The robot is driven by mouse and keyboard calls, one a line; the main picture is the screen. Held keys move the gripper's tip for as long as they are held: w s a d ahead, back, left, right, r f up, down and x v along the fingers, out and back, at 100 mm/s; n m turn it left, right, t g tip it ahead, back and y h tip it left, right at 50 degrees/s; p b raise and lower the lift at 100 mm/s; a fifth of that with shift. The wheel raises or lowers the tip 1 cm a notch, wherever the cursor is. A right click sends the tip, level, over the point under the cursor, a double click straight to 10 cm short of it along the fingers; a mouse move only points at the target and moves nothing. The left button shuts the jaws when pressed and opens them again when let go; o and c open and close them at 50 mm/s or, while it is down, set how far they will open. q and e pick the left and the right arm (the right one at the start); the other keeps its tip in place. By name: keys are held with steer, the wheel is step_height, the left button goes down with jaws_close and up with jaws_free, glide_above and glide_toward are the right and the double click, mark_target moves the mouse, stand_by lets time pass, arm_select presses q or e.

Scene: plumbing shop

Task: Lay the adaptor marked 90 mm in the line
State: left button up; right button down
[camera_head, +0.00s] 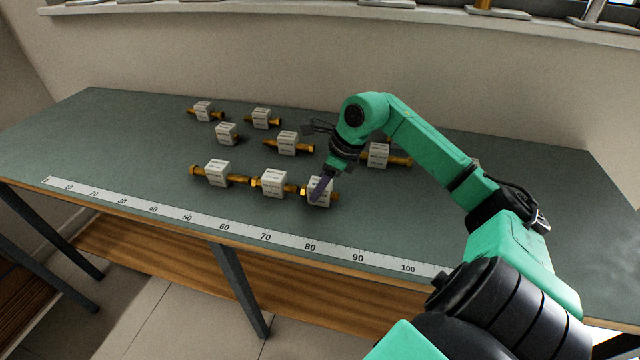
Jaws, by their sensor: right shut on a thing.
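Several adaptors, white labelled blocks with brass ends, are on the green bench. The print on their labels is too small to read, so I cannot tell which is marked 90 mm. In front, one adaptor (217,173) and a second adaptor (272,184) lie end to end in a row. My right gripper (320,189) is shut on a third adaptor (321,198) at the right end of this row. Its left brass end is close to the middle adaptor; I cannot tell if they touch. My left gripper is not in view.
Behind the row are more adaptors: back left (203,111), back middle (262,118), a shorter one (227,134), one nearer (288,143) and one by my arm (378,155). A ruler strip (210,226) runs along the front edge of the bench (110,135). The bench's left side is clear.

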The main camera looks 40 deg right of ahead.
steer(key=shift+f, duration=0.2)
steer(key=shift+c, duration=1.4)
jaws_free()
steer(key=shift+r, duration=0.1)
steer(key=shift+r, duration=0.15)
steer(key=b+v, duration=0.2)
steer(key=v, duration=1)
